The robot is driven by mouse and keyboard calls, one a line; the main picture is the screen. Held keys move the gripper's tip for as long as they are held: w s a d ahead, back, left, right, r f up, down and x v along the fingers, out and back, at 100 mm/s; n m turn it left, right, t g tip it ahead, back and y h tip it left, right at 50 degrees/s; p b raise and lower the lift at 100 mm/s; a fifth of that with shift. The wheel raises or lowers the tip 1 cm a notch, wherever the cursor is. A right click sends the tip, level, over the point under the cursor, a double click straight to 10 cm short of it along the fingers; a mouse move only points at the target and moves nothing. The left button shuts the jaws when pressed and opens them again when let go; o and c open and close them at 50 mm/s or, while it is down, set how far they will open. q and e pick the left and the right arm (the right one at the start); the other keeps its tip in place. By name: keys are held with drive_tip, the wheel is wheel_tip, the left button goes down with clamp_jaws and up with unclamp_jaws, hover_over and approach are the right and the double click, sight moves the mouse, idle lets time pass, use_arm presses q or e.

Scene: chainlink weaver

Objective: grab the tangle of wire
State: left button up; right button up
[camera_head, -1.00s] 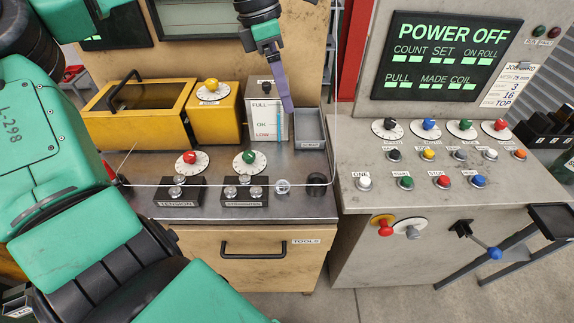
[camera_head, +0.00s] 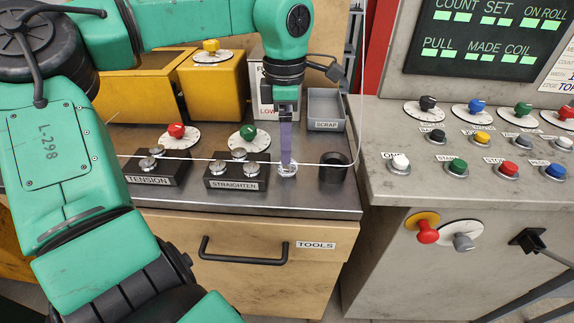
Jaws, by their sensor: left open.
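A thin pale wire (camera_head: 215,160) runs across the bench top. It passes the tension rollers (camera_head: 147,168) and the straighten rollers (camera_head: 240,172), goes by a small metal ring guide (camera_head: 279,171), and reaches a black cup-like guide (camera_head: 334,174). There it bends and rises to the upper right. I cannot make out a distinct tangle. My left gripper (camera_head: 286,166) points down at the wire beside the ring guide. Its purple fingers are seen edge-on, so the gap between them is hidden, and no held object shows. My right gripper is out of view.
A grey scrap bin (camera_head: 326,109) stands behind the cup. A yellow box (camera_head: 213,84) and red and green knobs (camera_head: 248,132) stand behind the rollers. The control cabinet (camera_head: 400,197) with buttons is at the right. My left arm covers the left side.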

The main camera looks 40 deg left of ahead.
sight(287, 167)
use_arm(q)
wheel_tip(287, 167, down, 6)
drive_tip(key=shift+s+d+r, duration=0.1)
drive_tip(key=shift+d+r, duration=0.05)
drive_tip(key=shift+r, duration=0.1)
drive_tip(key=shift+f, duration=0.5)
drive_tip(key=c, duration=1.4)
drive_tip(key=shift+r, duration=0.1)
drive_tip(key=shift+c, duration=0.2)
